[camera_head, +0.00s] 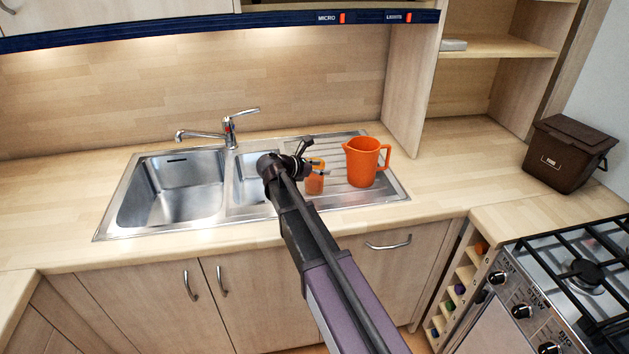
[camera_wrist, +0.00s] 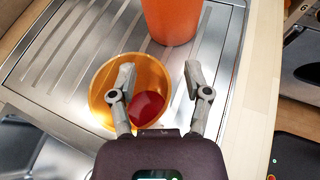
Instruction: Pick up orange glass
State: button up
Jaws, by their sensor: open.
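The orange glass (camera_head: 315,182) stands on the sink's ridged drainboard, just left of the orange jug. In the wrist view the glass (camera_wrist: 102,92) is seen from above, with its round rim and a red patch inside. My gripper (camera_head: 318,162) is at the glass in the head view and partly covers it. In the wrist view my gripper (camera_wrist: 158,78) is open, with its left finger over the glass's opening and its right finger just beyond the right rim. Whether the fingers touch the glass cannot be told.
The orange jug (camera_head: 362,162) stands close to the right of the glass; its lower part also shows in the wrist view (camera_wrist: 172,18). A tap (camera_head: 228,128) rises behind the sink basins (camera_head: 172,190). A brown bin (camera_head: 566,152) and a stove (camera_head: 580,275) are at the right.

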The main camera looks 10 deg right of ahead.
grip_shut()
jog(key=shift+r, duration=0.15)
dwell(0.4)
jog(key=s+a+r+p, duration=0.1)
jog(key=s+r+p, duration=0.1)
jog(key=s, duration=0.6)
jog(key=s+a+r+p, duration=0.1)
jog(key=s+r+p, duration=0.1)
jog(key=s, duration=0.6)
jog(key=shift+r+p, duration=0.35)
jog(key=shift+p, duration=0.15)
jog(key=shift+w, duration=0.1)
